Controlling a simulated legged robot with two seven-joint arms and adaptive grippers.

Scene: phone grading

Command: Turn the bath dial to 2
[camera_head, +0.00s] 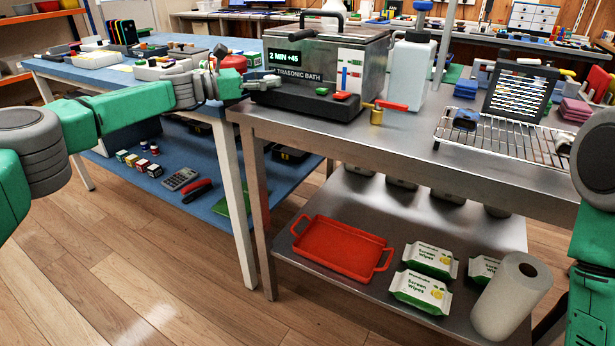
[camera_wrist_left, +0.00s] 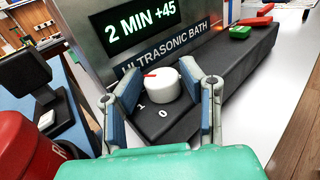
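The ultrasonic bath (camera_head: 325,55) is a grey metal tank on the steel table, with a lit display reading "2 MIN +45". Its dial (camera_wrist_left: 162,86) is a white round knob with a red pointer mark on top, on the black front ledge. The mark lies at the upper left of the knob. The labels "1" and "0" show on the near side; a "2" cannot be made out. My left gripper (camera_wrist_left: 161,97) is open, with one finger on each side of the dial; contact is not clear. In the head view my left gripper (camera_head: 258,84) largely hides the dial. My right gripper is out of view.
Green and red buttons (camera_head: 341,96) sit along the ledge, with a brass valve with a red handle (camera_head: 392,106) to their right. A white bottle (camera_head: 412,70) stands beside the bath. A red container (camera_wrist_left: 30,140) and a dark stand (camera_wrist_left: 38,85) are close left of my gripper.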

